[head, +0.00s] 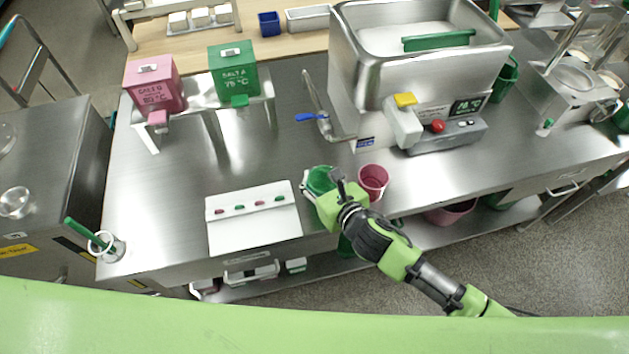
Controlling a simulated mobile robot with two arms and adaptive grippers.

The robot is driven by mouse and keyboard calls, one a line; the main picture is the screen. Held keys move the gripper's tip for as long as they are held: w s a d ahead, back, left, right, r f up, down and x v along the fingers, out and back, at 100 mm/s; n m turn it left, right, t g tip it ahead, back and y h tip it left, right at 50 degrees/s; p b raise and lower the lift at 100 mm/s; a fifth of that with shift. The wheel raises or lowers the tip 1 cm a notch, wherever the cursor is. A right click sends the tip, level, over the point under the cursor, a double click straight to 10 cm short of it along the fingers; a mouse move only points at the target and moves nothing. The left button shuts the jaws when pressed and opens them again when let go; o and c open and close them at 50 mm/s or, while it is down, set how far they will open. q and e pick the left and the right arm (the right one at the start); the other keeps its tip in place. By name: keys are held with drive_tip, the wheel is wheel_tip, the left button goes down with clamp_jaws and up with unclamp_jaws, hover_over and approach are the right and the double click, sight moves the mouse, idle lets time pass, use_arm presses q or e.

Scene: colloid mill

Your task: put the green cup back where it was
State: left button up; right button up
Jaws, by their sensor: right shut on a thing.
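The green cup (319,178) stands near the front edge of the steel counter (270,150), left of a pink cup (373,177). My right gripper (322,190) comes in from the lower right and is shut on the green cup's near side. The gripper hides part of the cup, and I cannot tell whether its base touches the counter. My left gripper is not in the view.
A white panel (253,218) with small coloured pieces lies left of the cup. Behind are a steel tap with a blue lever (311,117) and the mill (420,70). Pink (153,85) and green (233,70) boxes stand on a rack. The left-middle counter is clear.

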sight(318, 187)
wheel_tip(318, 187, down, 3)
drive_tip(key=shift+r, duration=0.1)
drive_tip(key=shift+f, duration=0.25)
drive_tip(key=o, duration=1.5)
drive_tip(key=shift+r, duration=0.3)
drive_tip(key=v, duration=1.2)
